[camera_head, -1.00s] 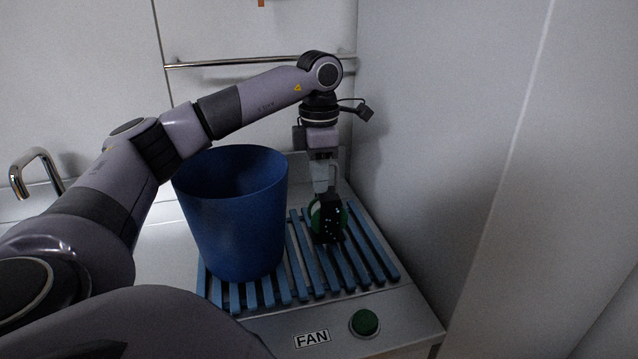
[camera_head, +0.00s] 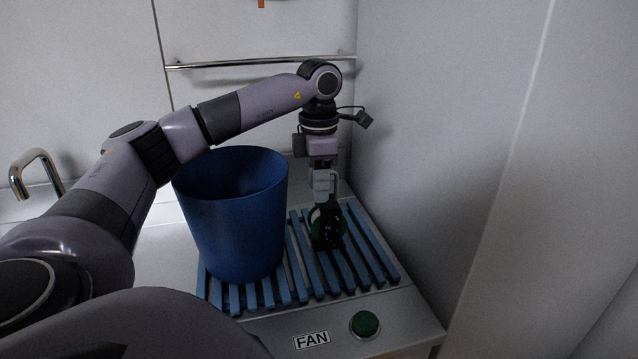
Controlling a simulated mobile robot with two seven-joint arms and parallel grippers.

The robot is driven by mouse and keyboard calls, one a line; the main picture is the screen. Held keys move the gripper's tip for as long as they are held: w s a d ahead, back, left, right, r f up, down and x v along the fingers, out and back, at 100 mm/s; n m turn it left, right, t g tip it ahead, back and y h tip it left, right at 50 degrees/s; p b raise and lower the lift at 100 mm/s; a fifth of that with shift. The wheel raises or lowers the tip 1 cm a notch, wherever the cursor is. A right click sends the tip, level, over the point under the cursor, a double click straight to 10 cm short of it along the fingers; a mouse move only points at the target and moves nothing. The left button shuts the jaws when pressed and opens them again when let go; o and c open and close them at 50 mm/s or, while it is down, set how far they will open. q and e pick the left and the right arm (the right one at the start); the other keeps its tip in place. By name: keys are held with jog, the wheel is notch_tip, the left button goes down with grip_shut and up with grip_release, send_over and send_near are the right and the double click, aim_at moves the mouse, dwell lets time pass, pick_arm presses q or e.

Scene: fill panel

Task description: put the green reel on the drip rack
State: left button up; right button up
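The green reel (camera_head: 315,222) is at my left gripper (camera_head: 325,210), low over the right part of the drip rack (camera_head: 356,262). The drip rack is a set of blue slats on the metal counter. My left gripper points straight down, with its fingers around the reel. I cannot see whether the fingers grip it or whether the reel touches the slats. My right gripper is not in view.
A large blue bin (camera_head: 235,225) stands on the left part of the rack, close to my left arm. A green button (camera_head: 365,323) and a FAN label (camera_head: 312,340) are at the front. A wall rises on the right. A metal rail (camera_head: 255,62) runs behind, and a tap (camera_head: 36,168) stands at left.

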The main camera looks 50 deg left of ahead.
pick_arm(q)
notch_tip(320, 180, up, 10)
jog(key=shift+r+p, duration=0.25)
jog(key=shift+p, duration=0.95)
jog(key=shift+r+p, duration=0.35)
jog(key=shift+r, duration=0.35)
jog(key=shift+d+f, duration=0.1)
